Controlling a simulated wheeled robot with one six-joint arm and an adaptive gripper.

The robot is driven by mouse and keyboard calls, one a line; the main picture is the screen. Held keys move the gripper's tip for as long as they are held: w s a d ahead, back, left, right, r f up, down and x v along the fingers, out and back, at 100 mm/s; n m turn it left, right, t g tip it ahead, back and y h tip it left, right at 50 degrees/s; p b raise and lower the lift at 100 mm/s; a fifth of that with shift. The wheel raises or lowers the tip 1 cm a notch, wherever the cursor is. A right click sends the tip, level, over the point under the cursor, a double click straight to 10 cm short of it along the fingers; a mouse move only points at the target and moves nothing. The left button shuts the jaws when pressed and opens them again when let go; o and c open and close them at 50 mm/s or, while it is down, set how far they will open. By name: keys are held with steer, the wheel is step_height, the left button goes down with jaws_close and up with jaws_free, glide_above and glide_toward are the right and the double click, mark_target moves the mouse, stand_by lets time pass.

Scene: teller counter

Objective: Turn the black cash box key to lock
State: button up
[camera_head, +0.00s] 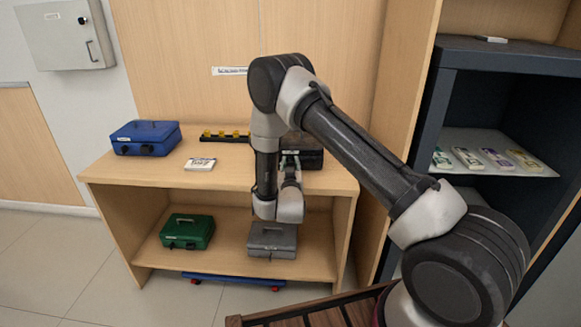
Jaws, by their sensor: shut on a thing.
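The black cash box (313,159) stands on the counter top at its right end, partly hidden behind my arm. My gripper (291,163) is at the front of this box, at about the height of its front face. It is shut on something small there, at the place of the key. The key itself is hidden by the fingers and wrist, so its angle cannot be seen. The lid of the black box looks closed, though much of it is covered.
A blue cash box (146,138), a white card (199,164) and a black tray with yellow pieces (224,136) share the counter top. A green box (187,231) and a grey box (272,240) sit on the lower shelf. A dark cabinet (506,57) stands at right.

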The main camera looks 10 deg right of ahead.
steer(key=n, duration=0.8)
steer(key=shift+n, duration=0.3)
steer(key=n, duration=0.4)
steer(key=shift+a+f, duration=0.1)
steer(key=shift+n, duration=2.2)
steer(key=o, duration=1)
steer(key=shift+o, duration=0.2)
